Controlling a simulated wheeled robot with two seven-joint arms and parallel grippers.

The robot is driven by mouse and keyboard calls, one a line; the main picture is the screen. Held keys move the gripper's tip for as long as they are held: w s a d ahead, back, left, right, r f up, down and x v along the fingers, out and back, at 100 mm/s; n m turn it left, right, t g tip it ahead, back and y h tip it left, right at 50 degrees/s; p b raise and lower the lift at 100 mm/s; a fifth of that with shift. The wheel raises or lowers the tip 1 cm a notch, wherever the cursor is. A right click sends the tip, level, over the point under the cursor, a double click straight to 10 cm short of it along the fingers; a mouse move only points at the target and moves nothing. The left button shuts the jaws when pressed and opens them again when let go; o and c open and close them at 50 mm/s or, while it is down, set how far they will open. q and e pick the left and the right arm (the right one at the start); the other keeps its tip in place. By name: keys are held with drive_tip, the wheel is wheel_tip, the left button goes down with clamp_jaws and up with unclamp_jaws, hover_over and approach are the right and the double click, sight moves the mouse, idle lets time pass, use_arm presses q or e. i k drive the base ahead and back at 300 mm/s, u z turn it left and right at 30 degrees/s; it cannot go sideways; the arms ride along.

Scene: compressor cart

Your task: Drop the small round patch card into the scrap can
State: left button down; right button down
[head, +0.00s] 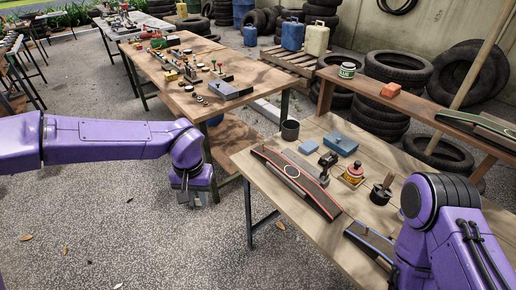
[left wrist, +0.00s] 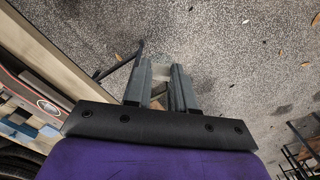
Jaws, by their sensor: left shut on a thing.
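My left gripper (head: 194,200) hangs over the gravel, left of the near table and apart from it. In the left wrist view its two grey fingers (left wrist: 160,92) are close together on a small pale flat piece (left wrist: 158,72), apparently the patch card; its round outline is not clear. In the head view the held piece is hidden. A dark open can (head: 290,130), apparently the scrap can, stands at the back left corner of the near table, to the right of and beyond my left gripper. My right arm shows at the right, but its gripper is out of view.
The near table (head: 262,143) holds a long black-and-red piece (head: 325,204) with a white ring, blue boxes (head: 340,143), a red-topped item (head: 353,172) and a dark stamp-like tool (head: 381,190). A second cluttered table (head: 180,98) stands behind. Gravel is clear around my left gripper.

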sight(292, 137)
drive_tip(key=u, duration=1.8)
drive_tip(key=i, duration=2.15)
drive_tip(key=z, duration=3.75)
drive_tip(key=i, duration=1)
drive_tip(key=z, duration=0.1)
